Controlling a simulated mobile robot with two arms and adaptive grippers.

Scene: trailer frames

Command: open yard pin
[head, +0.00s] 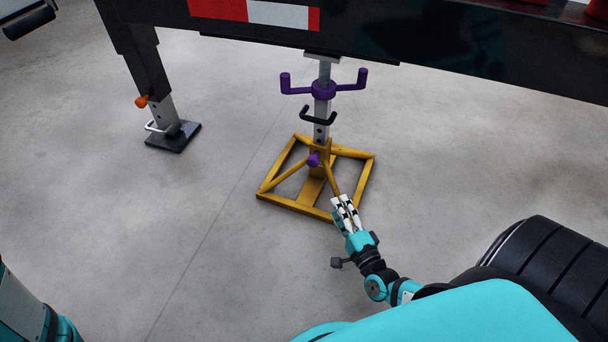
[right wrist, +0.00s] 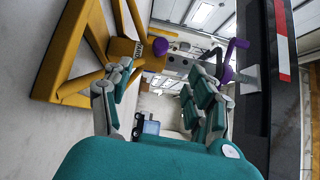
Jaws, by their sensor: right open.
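A yellow stand (head: 262,188) with a square base frame stands on the floor under the trailer. A purple knob (head: 313,160) sticks out low on its post. A black bent handle (head: 318,115) and a purple two-armed handle (head: 323,90) sit higher on the grey post. My right gripper (head: 344,204) is open and empty, at the near right of the base and apart from the knob. In the right wrist view the stand (right wrist: 75,50) is at left, the purple knob (right wrist: 160,46) shows beyond the fingers, and the purple handle (right wrist: 228,62) is at right.
The dark trailer beam (head: 440,50) with a red and white strip spans the top. A trailer leg (head: 130,62) with an orange knob (head: 142,101) and black foot (head: 173,139) stands at left. A black wheel (head: 545,262) is at right. Grey floor between is clear.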

